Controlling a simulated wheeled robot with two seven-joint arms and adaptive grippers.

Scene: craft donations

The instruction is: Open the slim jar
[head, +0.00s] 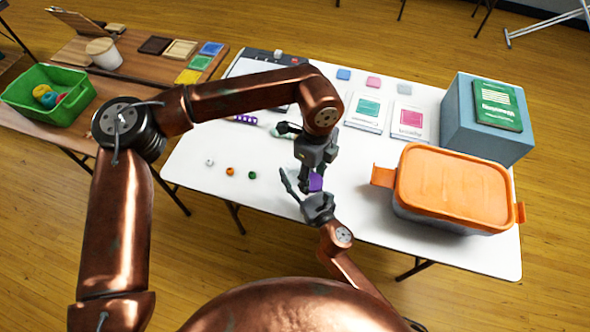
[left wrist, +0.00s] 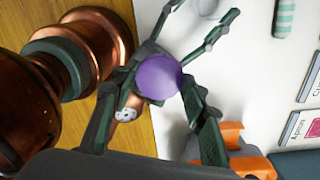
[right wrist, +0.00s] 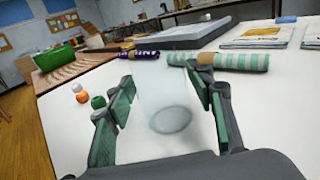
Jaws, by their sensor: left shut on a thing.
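A round purple lid (left wrist: 158,77) sits between the fingertips of my left gripper (left wrist: 160,84), which is shut on it. In the head view the purple lid (head: 316,182) shows just below my left gripper (head: 312,164). The slim jar (right wrist: 168,100) is clear and faint in the right wrist view, upright between the fingers of my right gripper (right wrist: 163,100). No lid shows on the jar in that view. My right gripper (head: 303,194) is low in front of the left one in the head view. The jar is hard to make out there.
An orange-lidded bin (head: 455,190) and a blue box (head: 470,130) stand at the table's right. Small white, orange and green balls (head: 230,171) lie left of the grippers. A striped roll (right wrist: 232,62) and a purple roll (right wrist: 138,54) lie beyond. A green bin (head: 40,115) is far left.

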